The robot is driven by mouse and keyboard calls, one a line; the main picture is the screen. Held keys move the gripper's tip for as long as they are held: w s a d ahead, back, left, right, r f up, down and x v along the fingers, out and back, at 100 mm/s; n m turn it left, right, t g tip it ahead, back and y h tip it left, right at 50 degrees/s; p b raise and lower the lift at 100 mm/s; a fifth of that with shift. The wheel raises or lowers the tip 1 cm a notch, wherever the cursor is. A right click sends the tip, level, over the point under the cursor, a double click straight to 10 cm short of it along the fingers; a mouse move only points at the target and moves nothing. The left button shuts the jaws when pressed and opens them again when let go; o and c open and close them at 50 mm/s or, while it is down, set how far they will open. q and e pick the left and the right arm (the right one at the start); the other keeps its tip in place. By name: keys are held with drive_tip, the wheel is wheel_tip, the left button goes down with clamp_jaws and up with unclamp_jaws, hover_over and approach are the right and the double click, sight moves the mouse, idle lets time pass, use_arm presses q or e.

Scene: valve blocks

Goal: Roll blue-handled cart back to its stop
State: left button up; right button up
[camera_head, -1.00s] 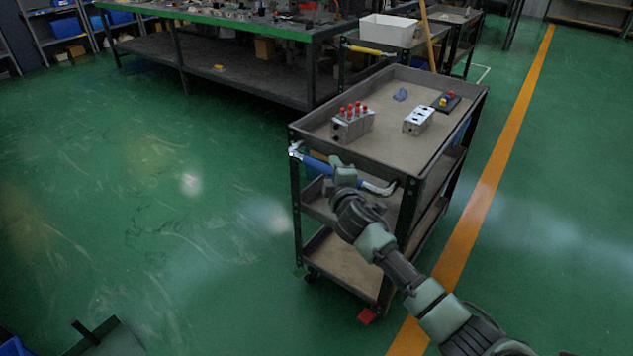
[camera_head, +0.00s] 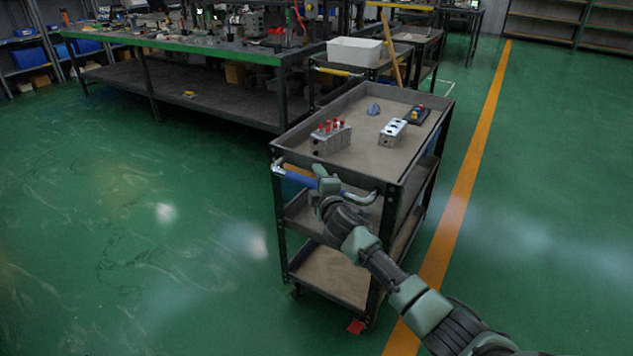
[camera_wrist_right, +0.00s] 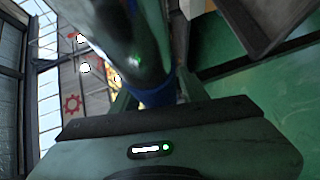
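The blue-handled cart (camera_head: 300,268) is a dark three-shelf trolley standing on the green floor, left of the orange line. Its blue handle (camera_head: 298,178) runs across the near end between pale end brackets. My right gripper (camera_head: 326,184) is at the handle, right of its middle. In the right wrist view a blue length of the handle (camera_wrist_right: 160,92) lies between the fingers, and the gripper appears closed around it. My left gripper is out of view. A small red piece (camera_head: 356,327) is at the cart's near right foot. I cannot make out the stop for certain.
On the cart's top are a valve block with red knobs (camera_head: 331,137), a silver block (camera_head: 392,132), a blue piece (camera_head: 373,109) and a dark plate (camera_head: 417,115). A yellow-handled cart with a white bin (camera_head: 355,50) and a long workbench (camera_head: 180,48) stand beyond. The left floor is clear.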

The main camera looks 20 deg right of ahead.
drive_tip(key=shift+a+f, duration=0.1)
idle(0.3)
drive_tip(key=s+a+b, duration=0.2)
drive_tip(key=s+a, duration=0.7)
drive_tip(key=a, duration=0.4)
drive_tip(key=s+a+b, duration=0.2)
drive_tip(key=s+a, duration=0.8)
drive_tip(key=a, duration=0.2)
drive_tip(key=shift+a, duration=0.4)
